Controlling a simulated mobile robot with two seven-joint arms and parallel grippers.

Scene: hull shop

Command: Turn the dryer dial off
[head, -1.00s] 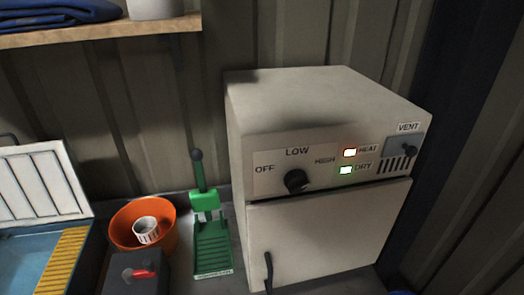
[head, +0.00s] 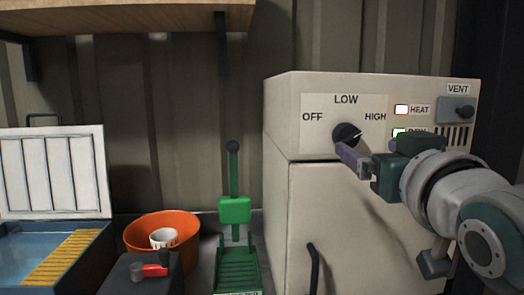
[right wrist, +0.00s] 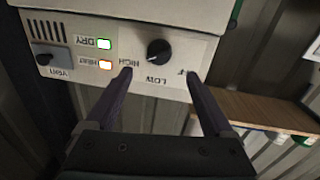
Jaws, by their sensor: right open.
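The dryer (head: 283,120) is a cream box with a front panel marked OFF, LOW and HIGH. Its black round dial (head: 346,133) has a pale mark that seems to face the HIGH side. My right gripper (head: 347,152) comes in from the right, with its purple fingers just in front of and below the dial. In the right wrist view the panel is upside down, and the open fingers (right wrist: 159,76) stand wide apart with the dial (right wrist: 159,52) beyond the gap between them. No contact shows. My left gripper is not in view.
The HEAT light (head: 401,109) glows orange and the DRY light (right wrist: 104,44) glows green. The vent lever (head: 463,112) is at the panel's right. A green press (head: 235,210), an orange bowl (head: 140,238) and a blue cooler (head: 45,245) stand to the left.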

